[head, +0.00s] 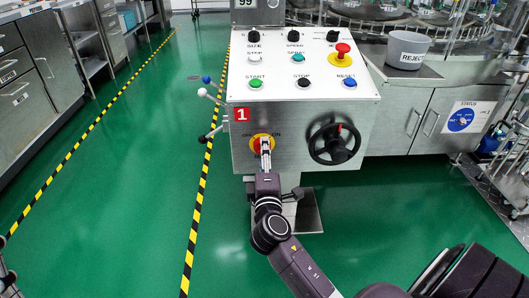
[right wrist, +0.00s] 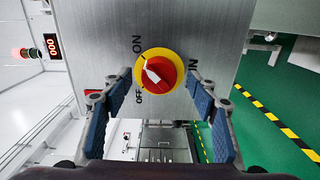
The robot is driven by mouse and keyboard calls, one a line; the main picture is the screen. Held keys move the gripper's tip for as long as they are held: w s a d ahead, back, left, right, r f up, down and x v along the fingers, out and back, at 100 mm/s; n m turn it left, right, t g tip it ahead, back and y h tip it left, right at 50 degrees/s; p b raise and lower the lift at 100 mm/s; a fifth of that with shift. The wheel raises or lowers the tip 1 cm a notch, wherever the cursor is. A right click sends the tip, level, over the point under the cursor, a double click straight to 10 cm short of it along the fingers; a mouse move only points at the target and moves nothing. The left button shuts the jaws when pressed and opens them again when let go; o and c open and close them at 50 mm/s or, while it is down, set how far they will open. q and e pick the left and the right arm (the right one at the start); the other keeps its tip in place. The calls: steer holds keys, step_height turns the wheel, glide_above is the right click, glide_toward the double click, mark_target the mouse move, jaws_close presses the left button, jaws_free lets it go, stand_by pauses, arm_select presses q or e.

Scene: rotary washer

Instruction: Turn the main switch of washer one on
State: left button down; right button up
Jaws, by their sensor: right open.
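Washer one is the white-and-steel control cabinet with a red "1" label (head: 242,115). Its main switch (head: 257,138) is a red knob on a yellow disc, low on the front panel, partly hidden by my right gripper (head: 266,152). In the right wrist view the switch (right wrist: 172,75) shows fully, turned sideways, with "ON" and "OFF" printed on its left. A white pointer on the knob slants up and left, roughly toward "ON". My right gripper (right wrist: 152,100) is open, its blue pads on either side below the knob, nothing between them. My left gripper is not in view.
A black handwheel (head: 334,144) sits right of the switch. Colored buttons and a red emergency stop (head: 342,50) are on the sloped top. Ball-ended levers (head: 204,92) stick out left. A grey reject bucket (head: 408,48) stands behind right. Green floor is clear at left.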

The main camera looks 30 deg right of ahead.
steer(key=v, duration=1)
steer(key=shift+s, duration=0.2)
